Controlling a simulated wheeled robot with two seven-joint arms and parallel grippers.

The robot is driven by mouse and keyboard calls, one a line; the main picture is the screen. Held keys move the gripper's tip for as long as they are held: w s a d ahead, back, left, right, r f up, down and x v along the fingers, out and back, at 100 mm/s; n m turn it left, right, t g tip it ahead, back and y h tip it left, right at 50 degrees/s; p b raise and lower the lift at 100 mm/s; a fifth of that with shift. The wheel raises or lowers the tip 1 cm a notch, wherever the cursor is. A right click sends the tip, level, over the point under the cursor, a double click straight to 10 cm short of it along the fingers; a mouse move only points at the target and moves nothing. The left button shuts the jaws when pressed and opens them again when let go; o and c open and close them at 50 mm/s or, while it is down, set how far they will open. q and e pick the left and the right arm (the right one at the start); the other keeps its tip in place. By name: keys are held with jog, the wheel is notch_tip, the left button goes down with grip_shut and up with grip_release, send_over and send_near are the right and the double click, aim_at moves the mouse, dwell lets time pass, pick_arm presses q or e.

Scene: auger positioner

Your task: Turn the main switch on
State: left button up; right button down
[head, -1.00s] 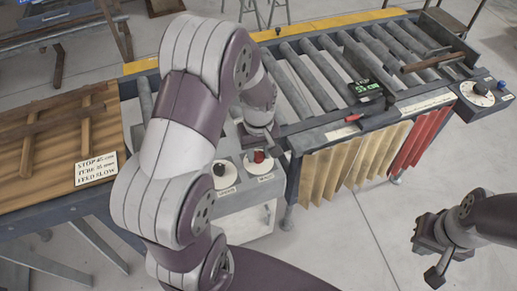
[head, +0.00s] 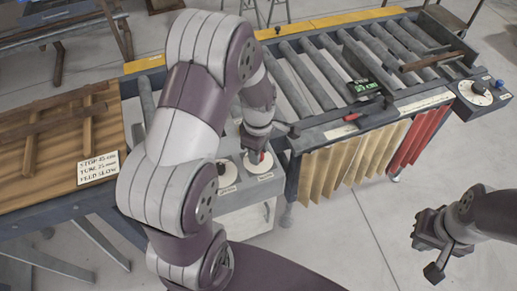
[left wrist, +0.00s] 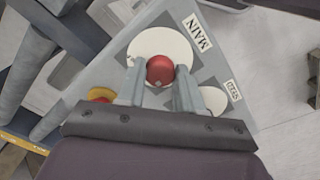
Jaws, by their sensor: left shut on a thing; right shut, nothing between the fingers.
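The main switch is a red knob (left wrist: 160,70) on a round white dial (left wrist: 178,42), next to a label reading MAIN (left wrist: 197,33) in the left wrist view. My left gripper (left wrist: 160,88) is shut on this red knob, one finger on each side. In the head view the left gripper (head: 258,152) reaches down onto the control panel (head: 258,195), and the red knob (head: 265,156) is partly hidden by it. My right gripper (head: 432,252) is shut and empty, over the floor at the lower right.
A second dial (left wrist: 213,98) labelled FEED and a red-and-yellow button (left wrist: 101,95) sit beside the switch. A roller conveyor (head: 330,70) with a green display (head: 364,86) stands behind. A separate dial box (head: 482,92) is at the right.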

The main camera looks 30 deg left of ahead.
pick_arm(q)
jog(key=shift+w+n, duration=0.1)
jog(key=shift+n, duration=0.5)
jog(key=o, duration=1)
jog(key=shift+o, duration=0.2)
jog(key=shift+r, duration=0.1)
notch_tip(320, 180, up, 13)
jog(key=b, duration=0.2)
jog(key=shift+f, duration=0.2)
